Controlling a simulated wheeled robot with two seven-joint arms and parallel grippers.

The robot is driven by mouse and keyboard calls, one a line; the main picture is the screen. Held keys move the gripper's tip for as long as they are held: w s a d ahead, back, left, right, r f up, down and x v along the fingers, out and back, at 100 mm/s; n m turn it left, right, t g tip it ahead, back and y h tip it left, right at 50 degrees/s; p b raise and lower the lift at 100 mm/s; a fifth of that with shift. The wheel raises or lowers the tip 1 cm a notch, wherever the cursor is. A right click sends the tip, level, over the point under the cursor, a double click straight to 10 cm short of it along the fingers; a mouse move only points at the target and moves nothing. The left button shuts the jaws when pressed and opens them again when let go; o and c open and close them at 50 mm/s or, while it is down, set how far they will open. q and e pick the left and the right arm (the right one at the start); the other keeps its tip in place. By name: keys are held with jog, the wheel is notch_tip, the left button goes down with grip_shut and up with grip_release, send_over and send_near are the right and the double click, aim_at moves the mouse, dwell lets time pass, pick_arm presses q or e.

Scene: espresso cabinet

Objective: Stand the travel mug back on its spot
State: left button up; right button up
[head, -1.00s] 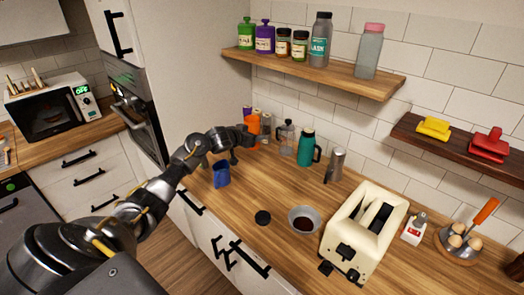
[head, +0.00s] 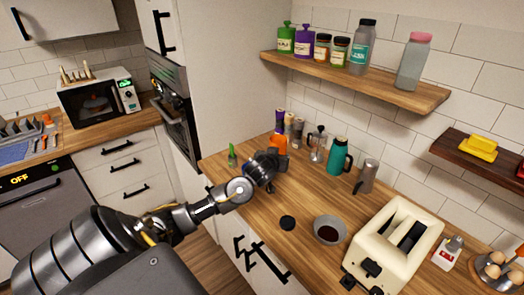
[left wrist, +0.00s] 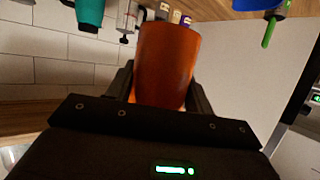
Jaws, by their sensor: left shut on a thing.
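An orange cylindrical vessel, which I take to be the travel mug (head: 277,142), is at the back left of the wooden counter. My left gripper (head: 270,165) is shut on it, and the arm and gripper cover part of it. In the left wrist view the orange mug (left wrist: 167,65) stands between the two fingers (left wrist: 160,92). That view is upside down, and the mug looks roughly upright. I cannot tell whether its base touches the counter. No marked spot is visible. My right gripper is not in view.
Several slim bottles (head: 298,133), a French press (head: 317,145), a teal mug (head: 340,157) and a steel pitcher (head: 367,176) stand right of the gripper. A green-handled tool (head: 232,155) stands left. A bowl (head: 329,230), black lid (head: 287,222) and toaster (head: 398,242) are in front.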

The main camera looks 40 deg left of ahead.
pick_arm(q)
jog(key=s+d+r+m+t+h+b, duration=0.15)
jog(key=d+r, duration=0.25)
jog(key=d, duration=0.6)
jog(key=s+d+r+m+h+b, duration=0.1)
jog(key=d+r+m+h, duration=0.3)
jog(key=d, duration=0.7)
jog(key=s+d+f+b, duration=0.4)
jog(key=f+b, duration=0.1)
jog(key=b, duration=0.7)
jog(key=shift+d+f, duration=0.35)
jog(key=shift+d, duration=0.05)
jog(key=shift+s+n, duration=0.1)
jog(key=shift+n, duration=0.15)
